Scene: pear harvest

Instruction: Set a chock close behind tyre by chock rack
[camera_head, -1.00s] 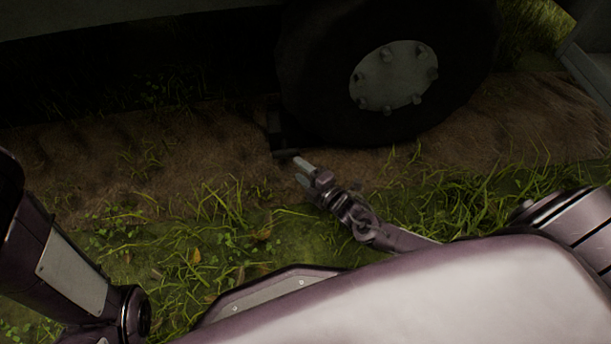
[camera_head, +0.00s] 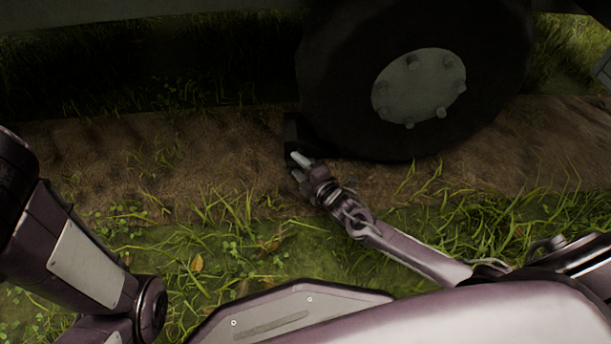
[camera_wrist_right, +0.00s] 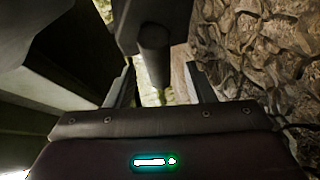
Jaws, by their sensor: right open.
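The dark tyre (camera_head: 325,75) with its pale hub (camera_head: 418,87) stands on a brown dirt track in the head view. A dark chock (camera_head: 292,130) stands on the dirt at the tyre's left side, close against it; shade hides whether they touch. My right gripper (camera_head: 299,168) is open at the chock's near end. In the right wrist view, a dark block with a round bar (camera_wrist_right: 154,42) lies ahead, the bar between the open fingers (camera_wrist_right: 161,75). The left gripper is out of view; only my left arm shows.
Grass (camera_head: 230,240) covers the ground in front. Bare dirt (camera_head: 120,145) left of the chock is clear. A grey structure (camera_head: 602,70) shows at the right edge.

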